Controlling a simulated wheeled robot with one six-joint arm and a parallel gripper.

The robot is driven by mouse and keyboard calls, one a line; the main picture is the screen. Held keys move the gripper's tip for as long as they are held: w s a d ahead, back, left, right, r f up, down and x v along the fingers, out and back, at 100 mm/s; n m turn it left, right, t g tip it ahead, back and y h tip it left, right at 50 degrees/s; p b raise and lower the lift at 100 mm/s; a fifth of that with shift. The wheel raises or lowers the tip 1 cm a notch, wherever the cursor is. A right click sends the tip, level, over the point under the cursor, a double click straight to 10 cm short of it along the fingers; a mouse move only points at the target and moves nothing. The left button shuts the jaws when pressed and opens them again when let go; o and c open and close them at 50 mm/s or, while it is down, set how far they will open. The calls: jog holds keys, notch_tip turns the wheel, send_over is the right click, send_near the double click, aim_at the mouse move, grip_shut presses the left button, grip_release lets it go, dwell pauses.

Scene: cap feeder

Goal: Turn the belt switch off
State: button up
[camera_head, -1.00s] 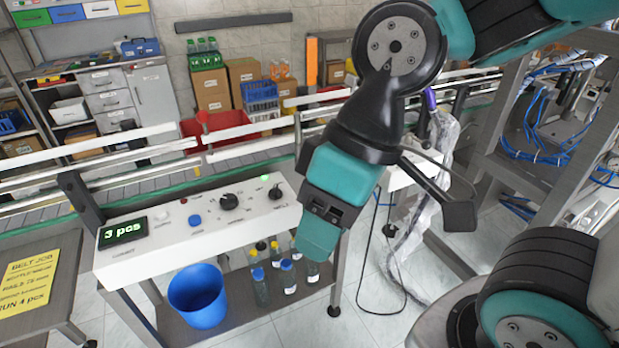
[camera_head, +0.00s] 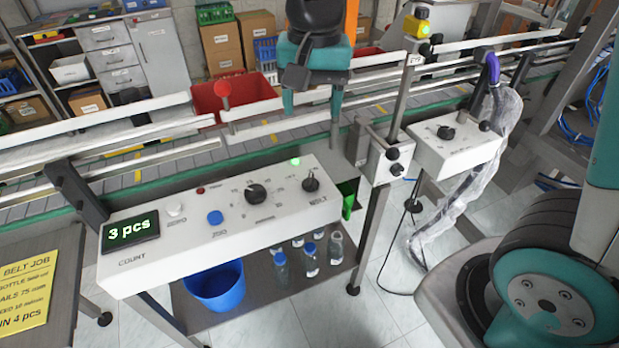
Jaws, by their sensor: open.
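The control panel (camera_head: 160,262) is a white box in front of the conveyor. The belt switch (camera_head: 311,180) is a black rotary knob at the panel's right end, above the label "BELT". A green lamp (camera_head: 295,161) glows beside it. The count display (camera_head: 130,231) reads "3 pcs". My gripper (camera_head: 311,108) is open and empty, its teal fingers pointing down. In the picture it is above the belt switch, over the conveyor area and apart from the knob.
The panel also has a larger black dial (camera_head: 256,194), a blue button (camera_head: 215,217) and a white button (camera_head: 175,209). Conveyor rails (camera_head: 120,165) run behind it. A post with a small grey box (camera_head: 388,158) stands to the right. A blue bucket (camera_head: 216,290) and bottles sit below.

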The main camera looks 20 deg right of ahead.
jog(key=w, duration=0.1)
jog(key=m+p, duration=0.1)
send_near(310, 180)
notch_tip(310, 180, down, 9)
jog(key=shift+f, duration=0.2)
jog(key=c, duration=0.9)
